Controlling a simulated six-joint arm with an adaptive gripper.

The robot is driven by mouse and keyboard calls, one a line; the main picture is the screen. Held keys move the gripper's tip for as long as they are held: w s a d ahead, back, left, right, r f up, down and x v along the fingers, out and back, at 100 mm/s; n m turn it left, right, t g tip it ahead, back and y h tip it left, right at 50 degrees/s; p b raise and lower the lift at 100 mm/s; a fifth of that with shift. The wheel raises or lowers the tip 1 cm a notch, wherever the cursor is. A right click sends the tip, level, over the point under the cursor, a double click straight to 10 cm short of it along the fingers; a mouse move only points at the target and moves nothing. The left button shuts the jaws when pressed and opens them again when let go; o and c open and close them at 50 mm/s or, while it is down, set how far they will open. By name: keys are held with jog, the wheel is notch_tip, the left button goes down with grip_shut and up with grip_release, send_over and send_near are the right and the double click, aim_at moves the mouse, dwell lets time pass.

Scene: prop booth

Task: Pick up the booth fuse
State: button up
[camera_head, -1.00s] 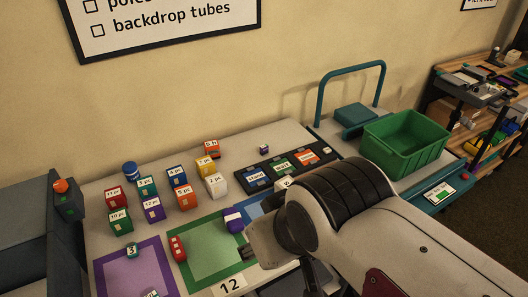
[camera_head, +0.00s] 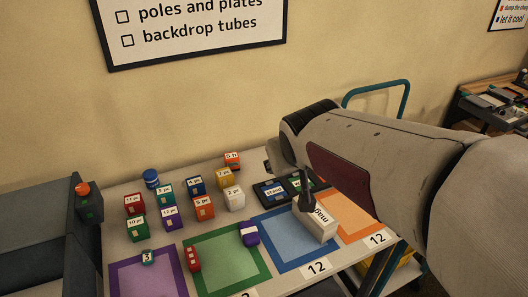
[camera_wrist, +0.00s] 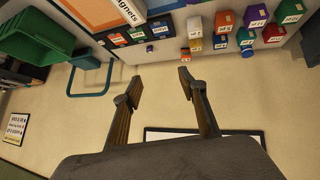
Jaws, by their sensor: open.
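I cannot tell for sure which thing is the booth fuse. A small dark purple cube (camera_wrist: 150,48) lies on the table beside the labelled black tray (camera_wrist: 122,37) in the wrist view; my arm hides it in the head view. A small red piece (camera_head: 193,258) lies between the purple and green mats, and a purple-and-white piece (camera_head: 249,233) lies at the green mat's right edge. My gripper (camera_wrist: 160,77) is open and empty, its two fingers apart against the wall. In the head view it is largely hidden by my arm.
Several numbered coloured blocks (camera_head: 166,193) stand at the table's back left. A white box labelled magnets (camera_head: 318,224) stands by the blue mat (camera_head: 283,250). The green bin (camera_wrist: 35,38) and teal handle (camera_wrist: 90,78) are at the wrist view's left. A grey box with an orange button (camera_head: 85,200) borders the table's left.

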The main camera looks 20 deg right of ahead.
jog(key=w+d+f+t, duration=0.1)
jog(key=w+d+f, duration=0.2)
jog(key=w+d, duration=0.3)
jog(key=w+d+f+n+t, duration=0.1)
jog(key=w+d+f, duration=0.15)
jog(key=w, duration=0.55)
jog(key=w+d+f+t, duration=0.1)
jog(key=w+d+f, duration=0.1)
jog(key=w+d, duration=0.35)
jog(key=w+d+f+y, duration=0.1)
jog(key=w+d+f, duration=0.1)
jog(key=f, duration=0.4)
jog(key=w+d+f+n+t+y, duration=0.1)
jog(key=d+f+y, duration=0.1)
jog(key=f, duration=0.4)
jog(key=w+d+f+t+y, duration=0.1)
jog(key=w+f, duration=0.1)
jog(key=f, duration=0.4)
jog(key=shift+w+d+f, duration=0.3)
jog(key=shift+d, duration=0.1)
jog(key=shift+s+f+n+y, duration=0.15)
jog(key=shift+f+n+y, duration=0.2)
jog(key=shift+f, duration=0.5)
jog(key=shift+x, duration=1.3)
